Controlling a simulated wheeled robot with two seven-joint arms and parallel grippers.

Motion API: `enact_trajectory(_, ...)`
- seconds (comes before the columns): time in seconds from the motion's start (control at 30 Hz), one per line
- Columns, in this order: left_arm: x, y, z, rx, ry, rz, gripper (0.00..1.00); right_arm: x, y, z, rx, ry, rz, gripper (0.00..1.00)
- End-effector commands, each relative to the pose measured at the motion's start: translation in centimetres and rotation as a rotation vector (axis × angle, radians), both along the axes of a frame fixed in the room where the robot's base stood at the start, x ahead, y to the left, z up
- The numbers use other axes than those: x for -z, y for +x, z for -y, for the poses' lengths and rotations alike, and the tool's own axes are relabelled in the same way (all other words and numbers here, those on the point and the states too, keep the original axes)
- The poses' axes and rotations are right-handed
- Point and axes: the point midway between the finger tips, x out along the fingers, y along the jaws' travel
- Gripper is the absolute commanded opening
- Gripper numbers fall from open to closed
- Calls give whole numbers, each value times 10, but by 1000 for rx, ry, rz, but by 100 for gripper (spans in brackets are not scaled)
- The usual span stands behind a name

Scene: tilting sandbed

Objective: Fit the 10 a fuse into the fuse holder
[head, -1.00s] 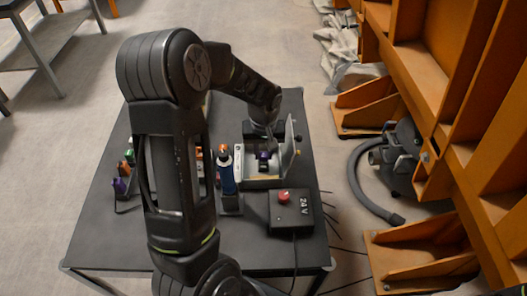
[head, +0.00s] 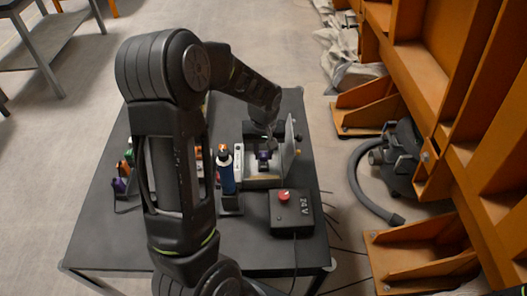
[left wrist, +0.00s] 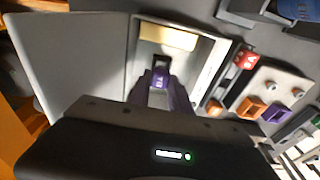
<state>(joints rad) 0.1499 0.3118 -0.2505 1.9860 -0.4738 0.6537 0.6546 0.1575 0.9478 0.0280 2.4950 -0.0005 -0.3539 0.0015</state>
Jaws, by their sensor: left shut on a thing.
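My left gripper (left wrist: 153,98) is shut on a purple fuse (left wrist: 160,80) with a pale marking, which I take for the 10 A fuse. It also shows small and purple in the head view (head: 263,155). The gripper reaches down into an open grey box (head: 262,183) with a raised lid (head: 289,142). A small dark block (left wrist: 161,61), perhaps the fuse holder, lies right at the fuse inside the box. I cannot tell whether the fuse is seated in it. My right gripper is not in view.
A black 24 V box (head: 291,212) with a red button stands in front of the grey box. A blue bottle (head: 227,172) stands to its left. Coloured parts, one of them purple (head: 118,186), sit at the table's left. The table's front left is clear.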

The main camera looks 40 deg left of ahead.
Motion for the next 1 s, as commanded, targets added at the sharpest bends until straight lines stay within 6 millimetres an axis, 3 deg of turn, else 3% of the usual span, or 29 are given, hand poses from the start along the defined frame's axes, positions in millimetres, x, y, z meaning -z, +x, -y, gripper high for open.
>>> enact_trajectory(1.0, 14, 0, 0, 0, 0, 0, 0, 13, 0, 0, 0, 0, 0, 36)
